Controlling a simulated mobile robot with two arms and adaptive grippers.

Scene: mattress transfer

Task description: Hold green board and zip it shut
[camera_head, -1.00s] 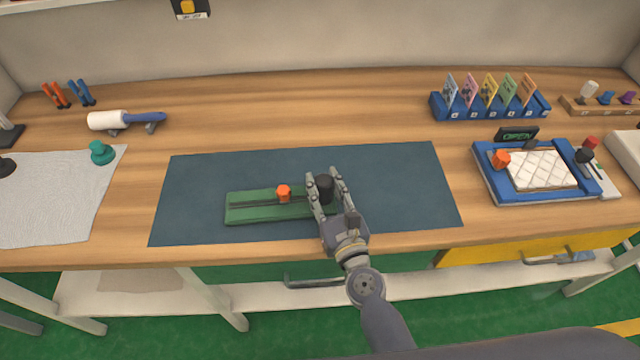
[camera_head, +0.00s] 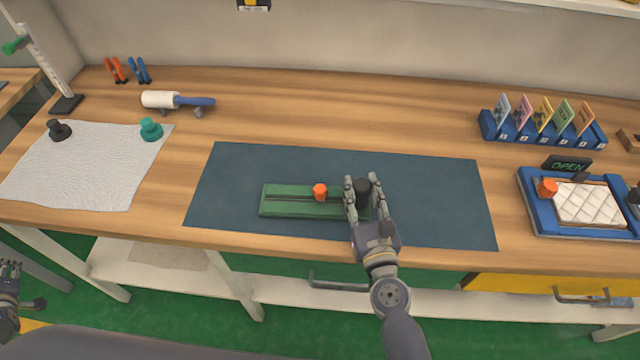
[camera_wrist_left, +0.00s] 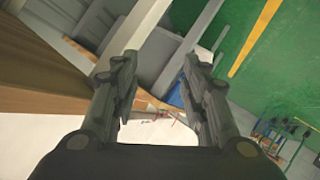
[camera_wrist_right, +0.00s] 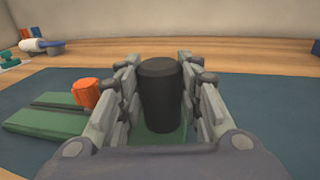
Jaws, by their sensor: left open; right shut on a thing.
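The green board (camera_head: 285,207) lies flat on the dark blue mat, with a dark lengthwise groove. An orange knob (camera_head: 320,192) stands on the groove near the board's middle. A black upright post (camera_wrist_right: 160,100) stands at the board's right end. My right gripper (camera_head: 364,183) is shut on the black post, with a finger on each side. The fingers hide part of the board's right end. My left gripper (camera_head: 10,268) is at the lower left, off the table's front edge. In the left wrist view its fingers (camera_wrist_left: 158,60) are apart with nothing between them.
The blue mat (camera_head: 440,200) is bare around the board. A white cloth (camera_head: 85,175) with two knobs lies left. A roller (camera_head: 178,101) is at the back. A card rack (camera_head: 540,135) and a blue-framed pad (camera_head: 590,200) stand right.

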